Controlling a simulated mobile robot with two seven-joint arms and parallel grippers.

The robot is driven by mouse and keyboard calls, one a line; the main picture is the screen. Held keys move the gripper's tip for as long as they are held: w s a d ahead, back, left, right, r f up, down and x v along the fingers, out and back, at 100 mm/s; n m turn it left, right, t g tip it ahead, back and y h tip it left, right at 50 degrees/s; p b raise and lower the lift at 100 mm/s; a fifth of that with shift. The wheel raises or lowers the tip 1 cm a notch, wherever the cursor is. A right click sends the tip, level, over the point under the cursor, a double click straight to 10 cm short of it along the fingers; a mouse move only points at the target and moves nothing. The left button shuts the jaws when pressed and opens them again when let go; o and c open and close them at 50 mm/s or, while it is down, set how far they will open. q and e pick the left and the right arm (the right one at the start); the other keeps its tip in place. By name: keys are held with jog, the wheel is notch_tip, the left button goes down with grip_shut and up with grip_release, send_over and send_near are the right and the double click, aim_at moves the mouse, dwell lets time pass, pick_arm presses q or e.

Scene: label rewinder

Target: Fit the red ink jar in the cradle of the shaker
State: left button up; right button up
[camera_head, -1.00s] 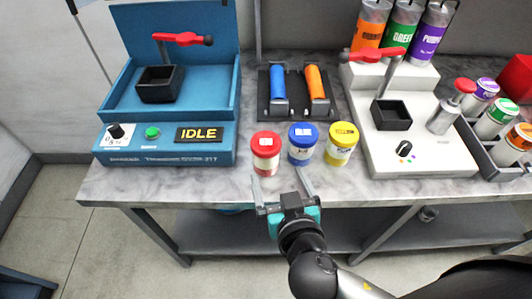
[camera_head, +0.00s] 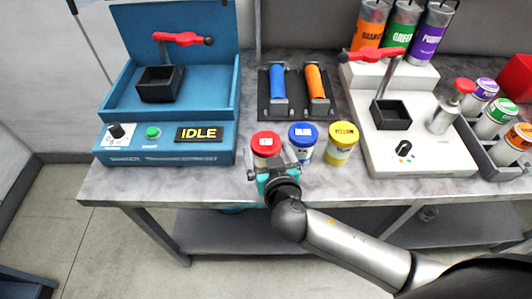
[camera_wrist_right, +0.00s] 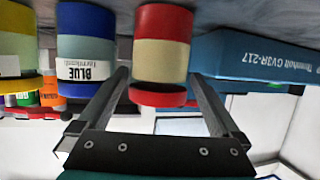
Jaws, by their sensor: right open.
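The red ink jar (camera_head: 265,142), with a red lid and pale band, stands upright at the front of the table. My right gripper (camera_head: 271,166) is open at its front, fingers pointing toward it. In the right wrist view the red jar (camera_wrist_right: 162,50) shows between the two spread fingers (camera_wrist_right: 160,80); contact cannot be told. The blue machine (camera_head: 165,143) with an IDLE display, apparently the shaker, stands at the left. Its black square cradle (camera_head: 160,84) looks empty, with a red-handled clamp (camera_head: 183,39) above it. My left gripper is out of view.
A blue jar (camera_head: 302,145) stands close to the right of the red one, then a yellow jar (camera_head: 342,145). Behind them is a rack (camera_head: 298,108) with blue and orange rollers. A white machine (camera_head: 430,155) with another black cradle (camera_head: 391,114) stands at the right.

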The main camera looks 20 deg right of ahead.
jog(key=shift+x, duration=2.4)
jog(key=shift+r, duration=0.1)
grip_shut()
notch_tip(320, 180, up, 23)
jog(key=d+n+y+b, duration=0.1)
jog(key=d+b, duration=0.1)
jog(key=b, duration=0.4)
jog(key=shift+s+d, duration=0.25)
jog(key=shift+s, duration=0.2)
